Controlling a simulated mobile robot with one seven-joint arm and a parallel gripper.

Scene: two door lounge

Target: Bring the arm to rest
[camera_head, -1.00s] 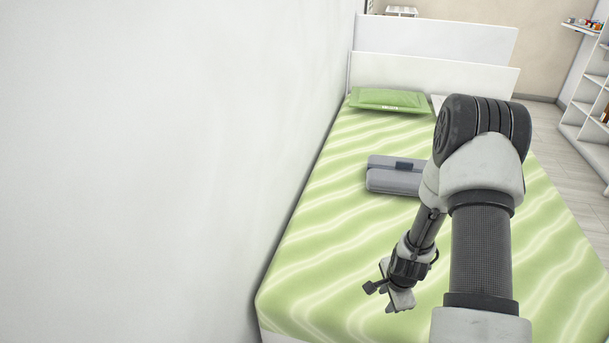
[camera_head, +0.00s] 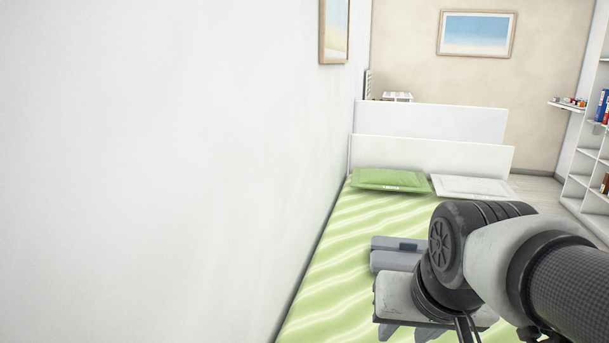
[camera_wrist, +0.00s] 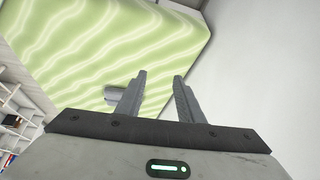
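My arm reaches in from the lower right of the head view, folded over the bed (camera_head: 330,285). My gripper (camera_head: 410,332) is at the bottom edge of that view, partly cut off and partly hidden behind my own arm links. In the wrist view my gripper (camera_wrist: 162,82) shows two grey fingers standing apart with nothing between them. The green-striped bed (camera_wrist: 100,45) lies beyond the fingers.
A grey folded item (camera_head: 395,254) lies on the bed, close behind my arm in the picture. A green pillow (camera_head: 390,179) and a white pillow (camera_head: 472,187) lie by the headboard (camera_head: 430,153). A white wall (camera_head: 160,170) runs along the left. Shelves (camera_head: 590,165) stand right.

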